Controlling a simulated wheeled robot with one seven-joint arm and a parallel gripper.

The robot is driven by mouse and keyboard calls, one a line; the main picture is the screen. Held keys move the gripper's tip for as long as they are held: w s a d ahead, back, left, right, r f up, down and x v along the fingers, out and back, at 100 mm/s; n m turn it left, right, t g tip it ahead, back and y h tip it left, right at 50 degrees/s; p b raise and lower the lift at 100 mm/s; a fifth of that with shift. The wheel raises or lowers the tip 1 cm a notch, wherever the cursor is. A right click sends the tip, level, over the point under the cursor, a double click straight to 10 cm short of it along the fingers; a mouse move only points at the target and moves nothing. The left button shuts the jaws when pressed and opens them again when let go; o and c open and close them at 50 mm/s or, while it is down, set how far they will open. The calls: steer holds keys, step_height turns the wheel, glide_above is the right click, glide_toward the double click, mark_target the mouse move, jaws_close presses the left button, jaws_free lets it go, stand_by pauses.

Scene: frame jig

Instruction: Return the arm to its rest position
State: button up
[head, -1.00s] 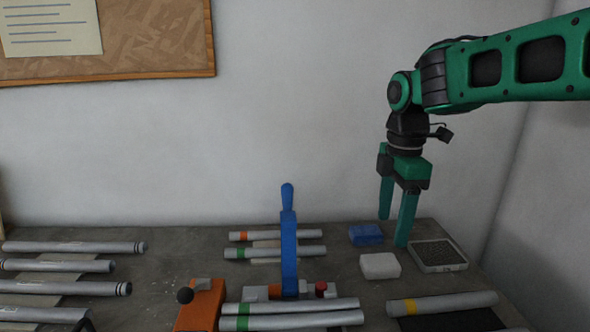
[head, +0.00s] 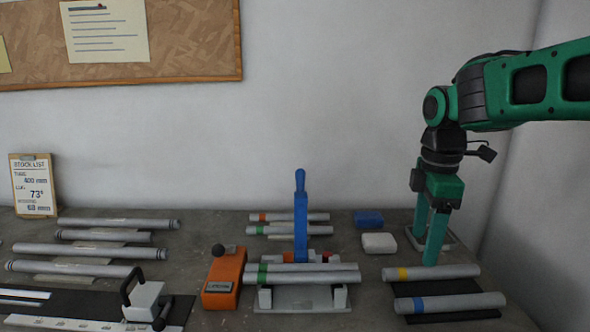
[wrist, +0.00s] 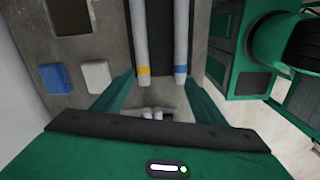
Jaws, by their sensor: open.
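My green arm comes in from the right in the head view. My gripper (head: 428,245) points down over the right side of the bench, its two fingers apart with nothing between them. In the head view a fingertip overlaps the yellow-banded tube (head: 445,272); I cannot tell the height between them. In the wrist view my gripper (wrist: 158,82) is open, with the ends of the yellow-banded tube (wrist: 142,50) and the blue-banded tube (wrist: 181,50) showing beyond its fingers.
A blue block (head: 368,219) and a white block (head: 378,243) lie left of my gripper. A shallow tray (head: 447,242) is partly hidden behind it. The jig's upright blue lever (head: 300,220) stands mid-bench near an orange block (head: 224,280). Several tubes lie at left. The wall is behind.

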steer(key=s+d+f+m, duration=0.5)
steer(key=s+d+m, duration=0.2)
steer(key=s+m, duration=0.4)
steer(key=s+d+f+m, duration=0.5)
steer(key=s+d+m, duration=0.2)
steer(key=s+m, duration=0.4)
steer(key=shift+d, duration=0.25)
steer(key=shift+w+f, duration=0.3)
steer(key=shift+w, duration=0.35)
